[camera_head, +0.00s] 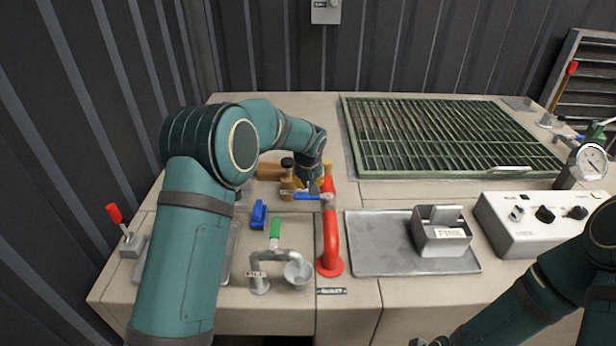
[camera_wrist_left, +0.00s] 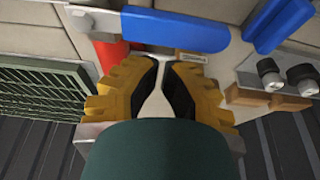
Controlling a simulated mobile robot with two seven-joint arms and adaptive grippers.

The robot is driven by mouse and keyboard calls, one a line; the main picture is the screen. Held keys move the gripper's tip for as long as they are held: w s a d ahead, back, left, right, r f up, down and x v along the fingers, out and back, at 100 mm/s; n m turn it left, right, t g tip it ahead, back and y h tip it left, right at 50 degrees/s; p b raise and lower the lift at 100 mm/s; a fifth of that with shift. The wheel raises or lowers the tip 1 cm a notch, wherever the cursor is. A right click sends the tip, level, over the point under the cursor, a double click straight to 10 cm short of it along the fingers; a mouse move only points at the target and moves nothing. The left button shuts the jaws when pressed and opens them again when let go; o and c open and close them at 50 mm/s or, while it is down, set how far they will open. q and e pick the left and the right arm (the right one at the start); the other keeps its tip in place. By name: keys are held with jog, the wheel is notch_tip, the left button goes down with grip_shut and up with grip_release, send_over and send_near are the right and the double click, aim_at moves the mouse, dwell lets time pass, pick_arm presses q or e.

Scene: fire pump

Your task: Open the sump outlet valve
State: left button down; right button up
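My left gripper (camera_head: 300,187) is at the back of the bench, by the top of a red pipe (camera_head: 331,240). In the left wrist view its yellow fingers (camera_wrist_left: 164,70) are apart with nothing between them. A blue lever (camera_wrist_left: 175,29) lies crosswise just beyond the fingertips; it also shows in the head view (camera_head: 306,196). I cannot tell whether the fingers touch it. A second blue handle (camera_head: 258,215) stands to the left, and shows in the left wrist view (camera_wrist_left: 285,22). No readable label shows which is the sump outlet valve.
A green-handled tap (camera_head: 275,235) stands left of the red pipe. A metal tray (camera_head: 380,255) holds a labelled grey box (camera_head: 442,236). A white control box (camera_head: 535,225) and gauge (camera_head: 592,161) are at right. A green grate (camera_head: 450,140) lies behind. A red-tipped lever (camera_head: 116,217) is at far left.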

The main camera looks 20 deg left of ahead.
pick_arm(q)
jog(key=shift+s+d+f, duration=0.1)
jog(key=shift+s, duration=0.35)
